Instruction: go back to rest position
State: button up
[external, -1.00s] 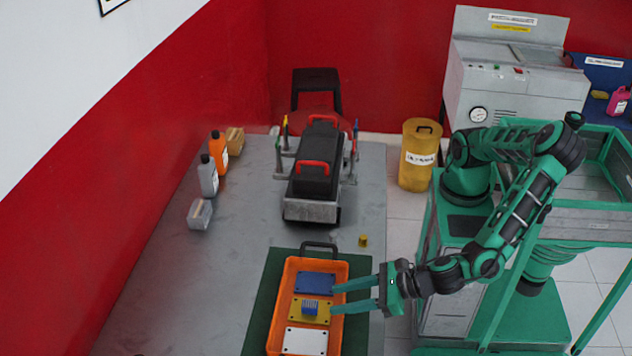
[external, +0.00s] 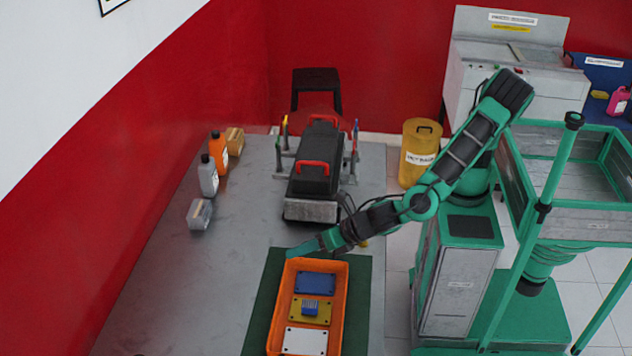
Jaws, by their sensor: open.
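My gripper (external: 306,248) is at the far end of the orange tray (external: 341,310), above or beside its far rim; the exact height cannot be told. Its fingers point left and overlap each other from this side, with nothing seen held in them. My arm reaches up and right from there to my base. The tray's far handle is hidden behind my gripper.
The tray stands on a green mat (external: 262,320) on the grey table (external: 180,290). A black engine block (external: 315,175) with red handles stands behind. Bottles (external: 208,178) line the left side. A yellow bin (external: 418,155) stands right of the table. The table's left front is clear.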

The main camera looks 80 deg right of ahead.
jog(key=w+d+r+m+g, duration=0.1)
jog(key=w+d+r+m, duration=0.25)
jog(key=d, duration=0.45)
jog(key=w+d+r+m, duration=0.3)
jog(key=d+r+m, duration=0.1)
jog(key=d, duration=0.3)
jog(key=w+d+r+m+g, duration=0.1)
jog(key=w+d+r+m, duration=0.25)
jog(key=d, duration=0.45)
jog(key=s+d+r+m+g, duration=0.15)
jog(key=s+d+m, duration=0.25)
jog(key=d, duration=0.7)
jog(key=s+d+r+m+g, duration=0.1)
jog(key=s+d+r+m, duration=0.25)
jog(key=d, duration=0.85)
jog(key=s+d+f+m+g, duration=0.15)
jog(key=s+d+m, duration=0.25)
jog(key=s, duration=0.5)
jog(key=s+d+f+m+g, duration=0.1)
jog(key=s+d+f+m, duration=0.25)
jog(key=s, duration=0.55)
jog(key=s+d+f+m+g, duration=0.2)
jog(key=s+d+m, duration=0.25)
jog(key=s, duration=0.35)
jog(key=s+f+m+y, duration=0.2)
jog(key=s+f+m, duration=0.1)
jog(key=s, duration=0.7)
jog(key=shift+a+f+m+g, duration=0.2)
jog(key=shift+a+m+g, duration=0.1)
jog(key=shift+m+g, duration=0.15)
